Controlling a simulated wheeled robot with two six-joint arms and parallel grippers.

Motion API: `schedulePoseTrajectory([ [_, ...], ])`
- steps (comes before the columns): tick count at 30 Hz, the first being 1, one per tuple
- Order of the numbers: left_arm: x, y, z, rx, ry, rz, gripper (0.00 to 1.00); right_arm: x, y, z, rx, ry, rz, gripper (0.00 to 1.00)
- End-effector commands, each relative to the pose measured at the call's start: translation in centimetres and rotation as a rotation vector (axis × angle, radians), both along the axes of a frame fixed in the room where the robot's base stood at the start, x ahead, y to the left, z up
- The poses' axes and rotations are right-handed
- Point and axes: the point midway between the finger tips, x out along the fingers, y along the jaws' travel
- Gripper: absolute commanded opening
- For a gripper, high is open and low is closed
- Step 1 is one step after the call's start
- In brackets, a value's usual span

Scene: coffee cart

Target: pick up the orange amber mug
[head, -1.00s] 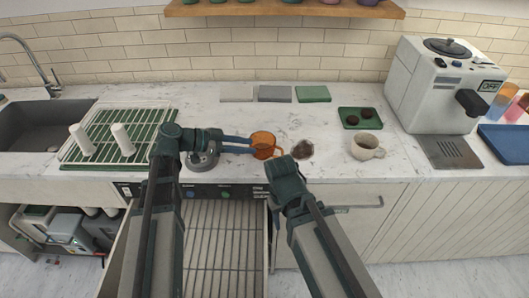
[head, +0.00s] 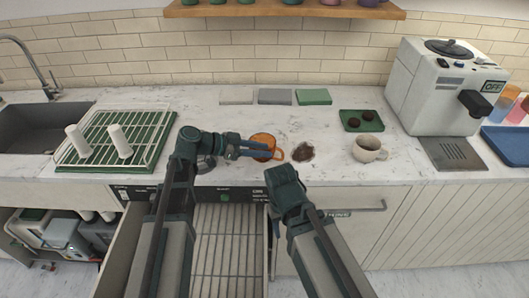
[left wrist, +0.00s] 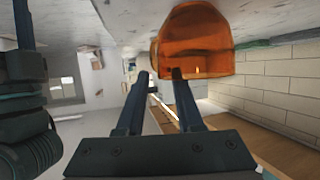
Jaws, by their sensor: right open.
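The orange amber mug (head: 264,141) stands on the pale counter (head: 225,118), its handle toward the right in the head view. It shows large at the top of the left wrist view (left wrist: 195,42), which looks inverted. My left gripper (head: 262,151) is at the mug's left and front side. Its two fingers (left wrist: 159,74) are apart. One fingertip overlaps the mug in the wrist view and the other lies beside it; contact cannot be told. My right gripper (head: 282,175) is open and empty, at the counter's front edge, right of the mug.
Behind are a green tray (head: 346,126) and folded cloths (head: 275,97). A drying rack (head: 145,135) stands left, a coffee machine (head: 430,90) right. A drawer (head: 225,240) is open below.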

Motion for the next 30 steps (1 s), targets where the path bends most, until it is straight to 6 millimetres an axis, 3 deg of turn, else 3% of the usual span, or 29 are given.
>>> schedulePoseTrajectory([
  [1, 0.00, 0.01, 0.01, 0.000, 0.000, 0.000, 0.24, 0.00, 0.00, 0.01, 0.000, 0.000, 0.000, 0.50],
  [5, -0.01, 0.01, 0.01, 0.000, 0.000, 0.000, 0.01, 0.00, 0.00, 0.01, 0.000, 0.000, 0.000, 0.50],
  [6, -0.01, 0.01, 0.01, 0.000, 0.000, 0.000, 0.00, 0.00, 0.00, 0.01, 0.000, 0.000, 0.000, 0.50],
  [30, 0.02, 0.07, -0.07, 0.003, 0.000, 0.001, 0.00, 0.00, 0.00, -0.02, 0.000, 0.000, 0.000, 0.50],
])
